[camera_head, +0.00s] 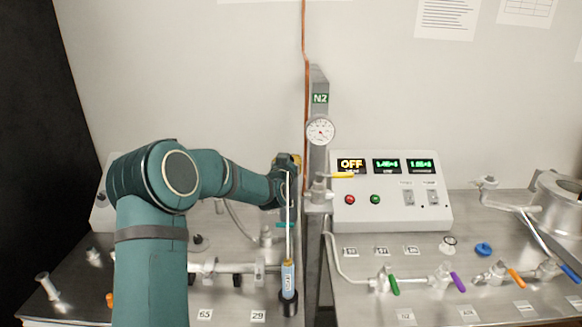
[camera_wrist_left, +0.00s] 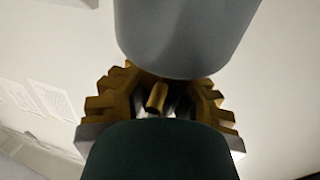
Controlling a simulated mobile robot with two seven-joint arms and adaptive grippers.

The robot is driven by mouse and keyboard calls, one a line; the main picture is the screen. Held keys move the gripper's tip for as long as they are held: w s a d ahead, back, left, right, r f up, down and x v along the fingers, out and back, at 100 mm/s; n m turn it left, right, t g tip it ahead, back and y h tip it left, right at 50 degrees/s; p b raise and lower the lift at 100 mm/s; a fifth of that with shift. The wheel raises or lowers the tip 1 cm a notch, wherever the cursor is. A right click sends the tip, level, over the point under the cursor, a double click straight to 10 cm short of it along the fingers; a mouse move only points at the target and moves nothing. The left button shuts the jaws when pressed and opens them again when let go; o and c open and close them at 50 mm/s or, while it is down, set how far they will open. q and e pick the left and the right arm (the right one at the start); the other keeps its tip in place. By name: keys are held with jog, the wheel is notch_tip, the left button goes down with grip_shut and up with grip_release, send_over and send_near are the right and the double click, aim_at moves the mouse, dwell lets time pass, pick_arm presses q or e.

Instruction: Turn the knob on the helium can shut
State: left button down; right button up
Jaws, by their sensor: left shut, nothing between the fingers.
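A small light-blue canister with a label (camera_head: 288,280), which may be the helium can, stands upright on a dark base at the front edge of the bench's left part. A thin pale tube (camera_head: 289,220) rises from its top to the height of my left gripper (camera_head: 288,163). I cannot make out a knob on it. The left gripper is shut and empty, held above the bench just left of the N2 post. In the left wrist view its yellowish fingers (camera_wrist_left: 157,97) show between a large grey rounded shape and a dark green one. My right gripper is not in view.
The N2 post (camera_head: 318,130) with a gauge (camera_head: 320,131) and a yellow-handled valve (camera_head: 340,175) stands close right of my gripper. A control box (camera_head: 391,191) reads OFF. Metal pipes with green, purple and orange handles (camera_head: 516,278) cross the bench's right part.

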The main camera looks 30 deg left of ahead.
pick_arm(q)
jog(key=shift+f+y, duration=0.3)
jog(key=shift+f, duration=0.05)
jog(key=c, duration=0.7)
grip_release()
jog(key=shift+s+r, duration=0.2)
jog(key=shift+c, duration=0.2)
jog(key=shift+w, duration=0.1)
jog(key=shift+r, duration=0.1)
jog(key=v, duration=1.2)
